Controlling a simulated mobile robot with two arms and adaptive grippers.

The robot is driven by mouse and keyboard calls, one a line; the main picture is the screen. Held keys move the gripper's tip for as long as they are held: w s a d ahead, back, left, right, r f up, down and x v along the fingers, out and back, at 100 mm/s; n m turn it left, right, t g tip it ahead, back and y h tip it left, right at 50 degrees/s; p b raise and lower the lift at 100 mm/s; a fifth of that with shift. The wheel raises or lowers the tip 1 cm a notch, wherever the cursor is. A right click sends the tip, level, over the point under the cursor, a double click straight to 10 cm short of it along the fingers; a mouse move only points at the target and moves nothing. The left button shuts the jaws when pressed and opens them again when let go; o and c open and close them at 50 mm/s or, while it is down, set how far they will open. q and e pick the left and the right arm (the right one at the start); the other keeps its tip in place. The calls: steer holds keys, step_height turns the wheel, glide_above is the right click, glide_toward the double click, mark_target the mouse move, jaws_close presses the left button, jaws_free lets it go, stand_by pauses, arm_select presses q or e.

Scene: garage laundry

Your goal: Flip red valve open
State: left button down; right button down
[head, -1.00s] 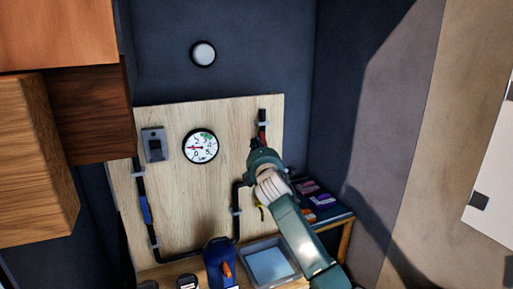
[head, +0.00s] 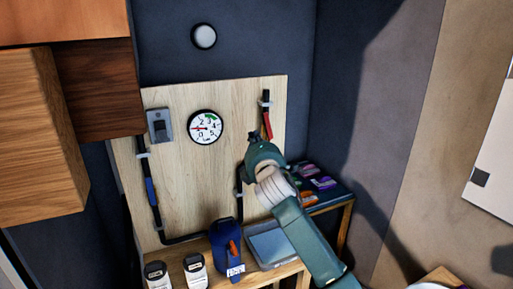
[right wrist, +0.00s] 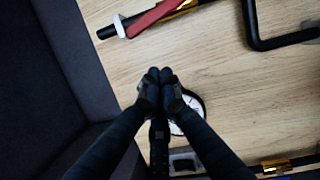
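The red valve handle (head: 267,123) is on the black pipe at the upper right of the wooden board (head: 190,185). It slants slightly from the pipe, close to in line with it. It also shows at the top of the right wrist view (right wrist: 158,15), beside a brass valve body (right wrist: 185,5). My right gripper (head: 252,136) is just below and left of the handle in the head view. In the right wrist view its fingertips (right wrist: 160,76) meet with nothing between them, apart from the handle. My left gripper is out of view.
A round gauge (head: 205,127) and a switch box (head: 160,126) are on the board. A blue handle (head: 151,192) is on the left pipe. Below stand a blue jug (head: 223,250), white-labelled containers (head: 195,270) and a tray (head: 268,245). Wooden cabinets (head: 40,150) hang at left.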

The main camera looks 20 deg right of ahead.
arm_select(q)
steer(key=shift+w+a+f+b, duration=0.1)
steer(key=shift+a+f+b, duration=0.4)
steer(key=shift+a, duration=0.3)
arm_select(e)
steer(key=s, duration=0.2)
steer(key=s+a, duration=0.1)
steer(key=s, duration=0.1)
steer(key=shift+f, duration=0.15)
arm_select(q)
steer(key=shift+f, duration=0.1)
